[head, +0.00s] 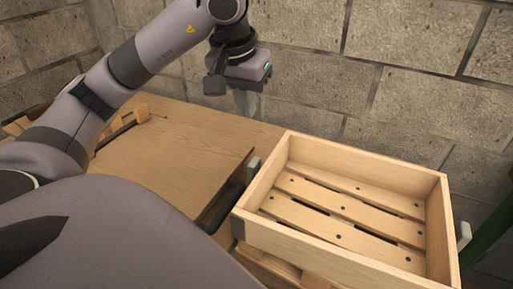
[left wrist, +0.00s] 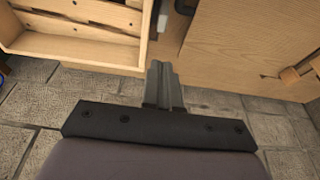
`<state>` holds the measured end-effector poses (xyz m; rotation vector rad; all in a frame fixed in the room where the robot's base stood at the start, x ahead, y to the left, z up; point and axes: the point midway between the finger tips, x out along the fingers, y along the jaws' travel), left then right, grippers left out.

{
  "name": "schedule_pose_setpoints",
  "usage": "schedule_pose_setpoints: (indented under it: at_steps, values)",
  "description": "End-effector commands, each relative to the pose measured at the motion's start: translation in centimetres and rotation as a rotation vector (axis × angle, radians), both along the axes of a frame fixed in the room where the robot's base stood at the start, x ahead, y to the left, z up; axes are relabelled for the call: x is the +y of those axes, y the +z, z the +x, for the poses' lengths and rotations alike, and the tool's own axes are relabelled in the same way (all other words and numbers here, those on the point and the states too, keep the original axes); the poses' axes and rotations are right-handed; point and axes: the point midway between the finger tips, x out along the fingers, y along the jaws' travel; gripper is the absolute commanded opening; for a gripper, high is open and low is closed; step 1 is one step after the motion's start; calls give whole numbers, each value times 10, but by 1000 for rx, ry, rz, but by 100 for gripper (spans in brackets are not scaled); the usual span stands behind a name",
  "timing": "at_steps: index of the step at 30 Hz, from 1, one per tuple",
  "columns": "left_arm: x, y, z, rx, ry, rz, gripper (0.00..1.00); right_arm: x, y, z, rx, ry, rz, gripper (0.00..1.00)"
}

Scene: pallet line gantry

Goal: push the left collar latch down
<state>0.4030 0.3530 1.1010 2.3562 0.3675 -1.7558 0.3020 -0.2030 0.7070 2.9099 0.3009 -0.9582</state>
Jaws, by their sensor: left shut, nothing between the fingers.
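The wooden collar (head: 345,160) sits on a slatted pallet (head: 340,208). The left collar latch (head: 254,168) is a small pale grey piece standing up at the collar's left outer side. In the left wrist view the latch (left wrist: 162,22) shows beside the collar wall (left wrist: 146,35). My left gripper (head: 247,112) points down, beyond the latch and above its level in the head view. Its fingers are shut and empty, apart from the latch; they also show in the left wrist view (left wrist: 159,68). My right gripper is not in view.
A wooden table (head: 170,150) stands left of the collar, with a dark gap and a dark part between them. A second pale latch (head: 463,234) is on the collar's right side. A block wall (head: 400,90) closes off the back.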

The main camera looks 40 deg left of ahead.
Motion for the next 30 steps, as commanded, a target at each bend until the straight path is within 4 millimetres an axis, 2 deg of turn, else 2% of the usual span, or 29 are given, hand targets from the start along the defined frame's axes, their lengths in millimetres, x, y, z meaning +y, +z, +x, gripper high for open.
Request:
schedule_pose_setpoints:
  at_steps: [5, 8, 11, 22, 30]
  values:
    - [0, -4, 1, 2, 0, -3, 0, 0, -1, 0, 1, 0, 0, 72]
    - [1, -14, 3, 5, 1, -3, 0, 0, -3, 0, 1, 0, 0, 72]
    - [2, -28, 6, 6, 2, -3, 0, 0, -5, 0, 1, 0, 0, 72]
    - [8, -102, 27, 7, 1, -2, 0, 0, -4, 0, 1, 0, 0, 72]
    - [8, -131, 27, 2, 0, -3, 0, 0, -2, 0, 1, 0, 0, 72]
